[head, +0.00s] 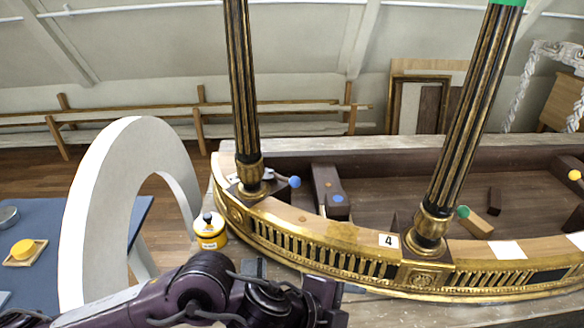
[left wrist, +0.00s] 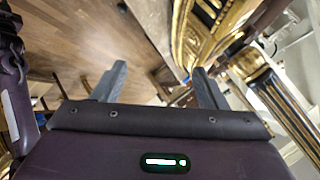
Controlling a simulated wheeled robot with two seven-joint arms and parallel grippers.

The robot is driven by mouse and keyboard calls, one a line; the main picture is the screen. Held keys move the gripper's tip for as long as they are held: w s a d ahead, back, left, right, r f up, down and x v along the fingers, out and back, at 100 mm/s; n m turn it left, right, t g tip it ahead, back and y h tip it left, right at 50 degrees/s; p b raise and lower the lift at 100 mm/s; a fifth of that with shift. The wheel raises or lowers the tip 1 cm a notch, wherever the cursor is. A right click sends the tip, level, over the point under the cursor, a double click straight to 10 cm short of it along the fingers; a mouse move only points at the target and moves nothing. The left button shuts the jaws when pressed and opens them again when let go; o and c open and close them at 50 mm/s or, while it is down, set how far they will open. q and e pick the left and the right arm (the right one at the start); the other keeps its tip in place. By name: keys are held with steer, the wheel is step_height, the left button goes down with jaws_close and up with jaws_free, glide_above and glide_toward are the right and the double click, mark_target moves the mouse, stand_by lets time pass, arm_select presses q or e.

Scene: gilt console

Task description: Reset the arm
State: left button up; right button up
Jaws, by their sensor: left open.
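My left arm (head: 205,290) comes in from the lower left in the head view, in front of the gilt console (head: 330,250). Its gripper end is low, by the console's curved front edge, and its fingertips are hard to make out there. In the left wrist view my left gripper (left wrist: 157,84) has its two grey fingers spread wide with nothing between them. Wooden floor shows beyond the fingers, and gilt carving (left wrist: 188,35) stands close to the right finger. My right gripper is in neither view.
Two dark fluted columns (head: 243,85) (head: 468,110) rise from the console. A yellow tin (head: 210,232) stands left of it. A large white arch (head: 95,205) is at the left, beside a blue table (head: 42,222) with a yellow item (head: 22,249). Floor is open behind.

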arm_select(q)
step_height(320, 180, up, 4)
steer(key=d+n+t+h, duration=0.1)
steer(key=n+t, duration=0.2)
steer(key=n, duration=0.1)
steer(key=w+a+f+n+t+y, duration=0.25)
steer(key=w+a+n+y, duration=0.25)
steer(key=a+n, duration=0.6)
steer(key=s+a+f+n+g+y, duration=0.35)
steer(key=s+a+f, duration=0.25)
steer(key=a, duration=0.4)
steer(key=s+a+f+n+g+y, duration=0.2)
steer(key=s+a+f+n+g, duration=0.25)
steer(key=a, duration=0.45)
step_height(320, 180, down, 31)
steer(key=s+m, duration=0.1)
steer(key=s, duration=0.1)
steer(key=s+a+f, duration=0.1)
steer(key=s+f, duration=0.8)
steer(key=s, duration=0.1)
steer(key=s+a+f, duration=0.2)
steer(key=s+f, duration=0.8)
steer(key=shift+a, duration=0.25)
